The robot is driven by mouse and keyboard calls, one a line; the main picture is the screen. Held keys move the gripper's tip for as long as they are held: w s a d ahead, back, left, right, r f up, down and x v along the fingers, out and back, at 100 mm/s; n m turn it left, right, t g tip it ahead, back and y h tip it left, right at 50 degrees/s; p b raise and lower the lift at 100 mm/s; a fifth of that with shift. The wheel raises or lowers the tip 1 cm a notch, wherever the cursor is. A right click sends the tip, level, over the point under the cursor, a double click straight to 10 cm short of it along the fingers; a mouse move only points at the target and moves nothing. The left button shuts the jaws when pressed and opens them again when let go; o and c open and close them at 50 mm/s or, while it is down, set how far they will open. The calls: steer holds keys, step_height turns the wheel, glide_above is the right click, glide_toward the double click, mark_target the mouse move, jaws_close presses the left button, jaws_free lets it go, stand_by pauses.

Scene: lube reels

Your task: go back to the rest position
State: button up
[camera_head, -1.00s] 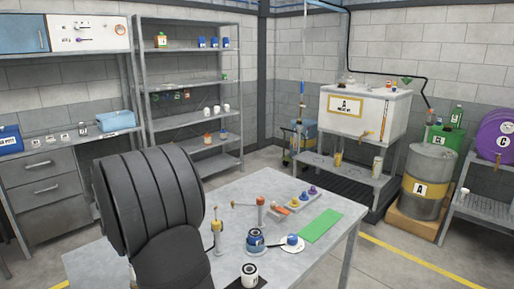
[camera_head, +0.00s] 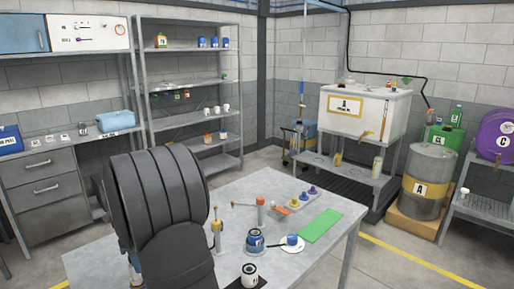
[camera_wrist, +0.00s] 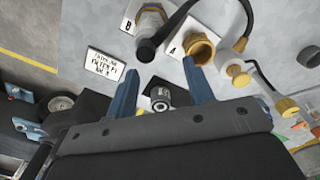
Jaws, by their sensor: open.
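My gripper (camera_wrist: 160,98) shows in the wrist view with two blue fingers spread apart. Nothing is clamped between them. Beyond the fingers is a dark cylindrical part with a pale end (camera_wrist: 160,97). Above the fingers are a brass fitting (camera_wrist: 200,47) by a plate marked A and a grey fitting (camera_wrist: 150,18) by a plate marked B. In the head view my dark arm covers the left part of the table (camera_head: 290,205), and my gripper is hidden there.
A shelf rack (camera_head: 190,90) and a white tank (camera_head: 362,112) stand behind.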

steer(key=w+d+r, duration=0.2)
steer(key=w+d, duration=0.1)
steer(key=d, duration=0.5)
steer(key=w+d+r, duration=0.3)
steer(key=d, duration=0.4)
steer(key=a+f, duration=0.3)
steer(key=a, duration=0.1)
steer(key=a+f, duration=0.6)
steer(key=a, duration=0.1)
steer(key=shift+w+a+f, duration=0.15)
steer(key=shift+a+f, duration=0.15)
steer(key=shift+f, duration=0.7)
